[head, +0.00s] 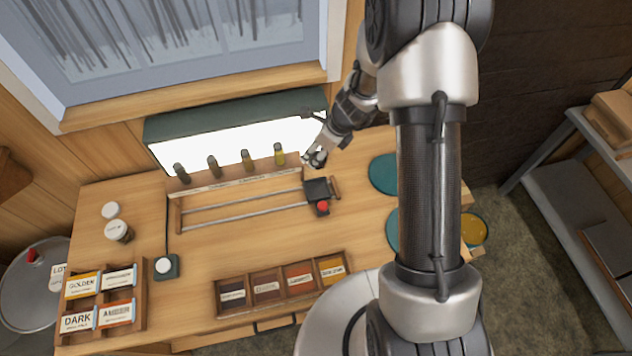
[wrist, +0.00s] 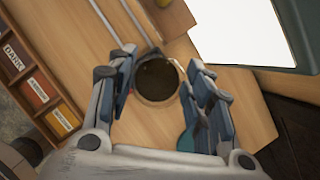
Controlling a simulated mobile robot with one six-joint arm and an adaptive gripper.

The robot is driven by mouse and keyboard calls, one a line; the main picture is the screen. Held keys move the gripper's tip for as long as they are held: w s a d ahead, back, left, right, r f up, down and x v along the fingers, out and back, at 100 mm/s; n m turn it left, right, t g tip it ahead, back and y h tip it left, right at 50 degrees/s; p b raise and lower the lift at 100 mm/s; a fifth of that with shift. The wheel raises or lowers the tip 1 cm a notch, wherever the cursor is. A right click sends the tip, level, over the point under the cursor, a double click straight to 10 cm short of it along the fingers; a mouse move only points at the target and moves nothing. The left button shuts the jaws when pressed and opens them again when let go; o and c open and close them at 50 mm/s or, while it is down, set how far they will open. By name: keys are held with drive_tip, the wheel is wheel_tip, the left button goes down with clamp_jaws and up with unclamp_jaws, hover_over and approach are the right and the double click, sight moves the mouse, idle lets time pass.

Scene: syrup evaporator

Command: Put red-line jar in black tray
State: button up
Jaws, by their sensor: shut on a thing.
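My gripper (head: 316,158) is at the right end of the bottle rail, in front of the lit panel. In the wrist view its fingers (wrist: 168,88) are shut on a round glass jar (wrist: 157,77), seen from above with a dark inside. No red line shows on the jar; its side is hidden. A wooden tray (head: 282,306) at the table's front has several compartments with differently coloured labels. I cannot tell a separate black tray. Part of the wooden tray shows in the wrist view (wrist: 42,92).
A slider with a red knob (head: 322,207) sits on rails below my gripper. Several small bottles (head: 247,160) stand along the back. A card rack (head: 138,310) and a white-lidded jar (head: 119,231) are at the left. Teal discs (head: 384,174) lie at the right.

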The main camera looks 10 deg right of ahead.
wheel_tip(320, 180, down, 16)
drive_tip(key=b, duration=0.5)
drive_tip(key=shift+b, duration=0.3)
drive_tip(key=shift+f, duration=0.15)
drive_tip(key=o, duration=1.2)
drive_tip(key=shift+o, duration=0.2)
